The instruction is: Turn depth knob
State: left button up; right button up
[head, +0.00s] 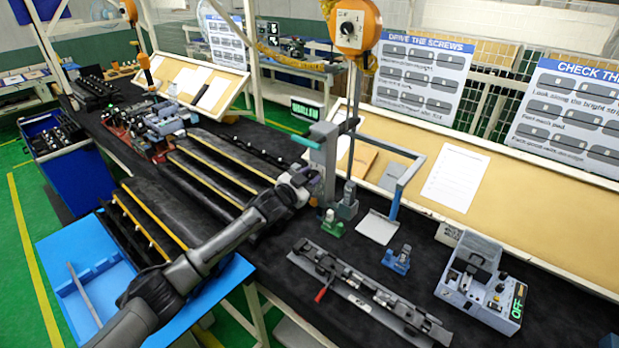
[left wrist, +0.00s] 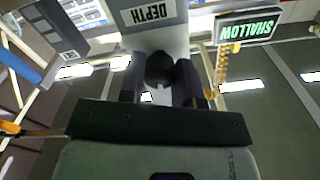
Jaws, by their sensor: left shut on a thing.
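My left gripper (head: 303,179) is at the grey upright unit (head: 325,155) near the middle of the bench. Its two dark fingers sit on either side of the knob and are shut on it. The knob itself is hidden by the gripper in the head view. My right gripper is not in view.
A long dark rail fixture (head: 370,292) lies on the bench in front of the unit. A grey box with a green OFF display (head: 484,285) stands at the right. Small green (head: 333,225) and blue (head: 397,260) holders stand nearby. An orange tool balancer (head: 352,25) hangs above.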

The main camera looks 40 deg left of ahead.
pick_arm(q)
jog(key=m, duration=0.5)
jog(key=shift+p, duration=0.4)
jog(key=m, duration=0.4)
jog(key=shift+m+p, duration=0.35)
jog(key=shift+m, duration=0.55)
jog(key=o, duration=0.9)
jog(key=shift+s, duration=0.1)
